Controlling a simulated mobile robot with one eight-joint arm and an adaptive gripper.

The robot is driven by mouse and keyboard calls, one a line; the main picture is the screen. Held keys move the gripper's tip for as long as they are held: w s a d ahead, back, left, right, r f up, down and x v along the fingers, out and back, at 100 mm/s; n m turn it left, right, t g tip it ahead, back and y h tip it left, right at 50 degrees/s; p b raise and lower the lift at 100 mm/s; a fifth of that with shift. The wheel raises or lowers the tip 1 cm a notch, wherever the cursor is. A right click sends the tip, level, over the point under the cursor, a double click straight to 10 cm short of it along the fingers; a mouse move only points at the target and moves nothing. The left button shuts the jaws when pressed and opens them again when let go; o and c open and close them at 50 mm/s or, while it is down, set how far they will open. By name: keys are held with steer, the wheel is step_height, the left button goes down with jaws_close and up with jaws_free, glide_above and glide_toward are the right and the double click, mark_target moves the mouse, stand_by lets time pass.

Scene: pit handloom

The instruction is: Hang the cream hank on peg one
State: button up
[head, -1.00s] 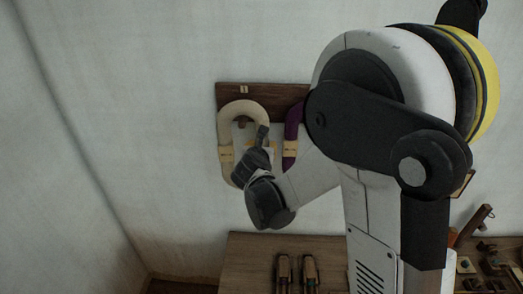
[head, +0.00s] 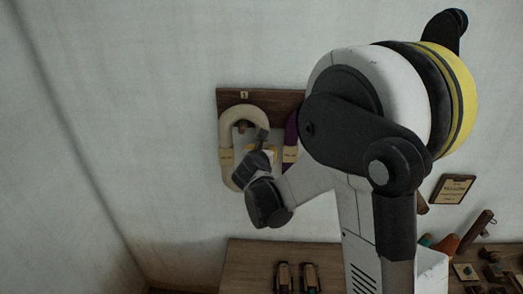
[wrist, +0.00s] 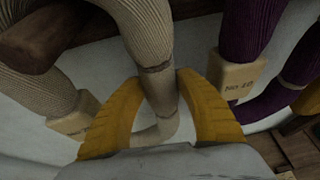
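The cream hank (head: 227,136) is a thick looped skein with a pale tag on its left strand. In the head view it hangs against the wall board under the label "1" (head: 244,95). The wooden peg (wrist: 40,38) shows inside the upper loop in the wrist view, with cream yarn (wrist: 148,35) on both sides of it. My gripper (wrist: 161,80) has one yellow finger on each side of the right strand, low on the loop. The fingertips lie close against the strand; I cannot tell whether they press on it.
The purple hank (wrist: 252,30) with a "NO. 10" tag (wrist: 238,77) hangs just to the right, close to my right finger. The wooden board (head: 270,97) is partly hidden by my arm. Below is a wooden bench (head: 250,257) with tools. The wall at left is clear.

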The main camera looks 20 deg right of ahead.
steer(key=o, duration=0.5)
steer(key=shift+d+f, duration=0.2)
steer(key=shift+w+d, duration=0.1)
steer(key=shift+a+r, duration=0.1)
steer(key=shift+a, duration=0.1)
